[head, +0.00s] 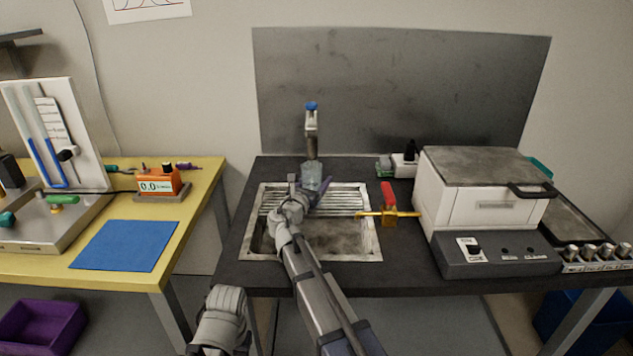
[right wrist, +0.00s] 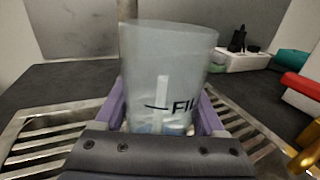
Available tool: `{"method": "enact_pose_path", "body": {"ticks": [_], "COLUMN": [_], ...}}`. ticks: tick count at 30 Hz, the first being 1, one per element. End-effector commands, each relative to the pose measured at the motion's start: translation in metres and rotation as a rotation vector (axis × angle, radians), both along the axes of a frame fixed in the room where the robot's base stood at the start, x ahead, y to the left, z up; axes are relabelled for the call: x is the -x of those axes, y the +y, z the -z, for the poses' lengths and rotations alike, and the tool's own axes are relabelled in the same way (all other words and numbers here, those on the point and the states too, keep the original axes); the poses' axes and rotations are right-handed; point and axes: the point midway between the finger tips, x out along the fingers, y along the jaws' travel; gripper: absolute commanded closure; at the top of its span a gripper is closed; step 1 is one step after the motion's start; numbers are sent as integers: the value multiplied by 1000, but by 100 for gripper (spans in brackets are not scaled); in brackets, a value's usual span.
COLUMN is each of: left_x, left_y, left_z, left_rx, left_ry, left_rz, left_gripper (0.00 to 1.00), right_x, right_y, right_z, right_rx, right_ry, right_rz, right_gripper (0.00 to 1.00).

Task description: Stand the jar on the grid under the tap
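The clear jar (head: 312,173) is upright at the slatted grid (head: 340,197) at the back of the sink, below the tap (head: 311,130) with its blue top. In the right wrist view, the jar (right wrist: 168,75) stands between the purple fingers of my right gripper (right wrist: 160,118), which press against both sides. It carries a dark mark and letters, and something bluish shows near its bottom. My right gripper (head: 317,188) reaches in from the front in the head view. Whether the jar's base touches the grid is hidden.
A red-handled brass valve (head: 388,205) sticks out right of the sink. A white oven-like box (head: 490,195) stands further right, with a small white device (head: 403,165) behind the valve. The dark counter (head: 245,225) left of the sink is clear.

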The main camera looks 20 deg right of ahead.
Motion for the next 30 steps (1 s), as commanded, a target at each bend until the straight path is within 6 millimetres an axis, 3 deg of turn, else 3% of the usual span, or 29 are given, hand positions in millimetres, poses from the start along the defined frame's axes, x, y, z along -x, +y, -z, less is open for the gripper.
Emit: {"method": "enact_pose_path", "body": {"ticks": [1,7,17,30], "left_x": [0,0,0,0], "left_y": [0,0,0,0], "left_z": [0,0,-6,-3], "left_rx": [0,0,0,0], "left_ry": [0,0,0,0], "left_rz": [0,0,0,0], "left_gripper": [50,50,50,50], "right_x": [0,0,1,69], "right_y": [0,0,0,54], "right_z": [0,0,-6,-3], "right_rx": [0,0,0,0], "right_ry": [0,0,0,0], "right_rz": [0,0,0,-4], "right_gripper": [22,0,0,0]}}
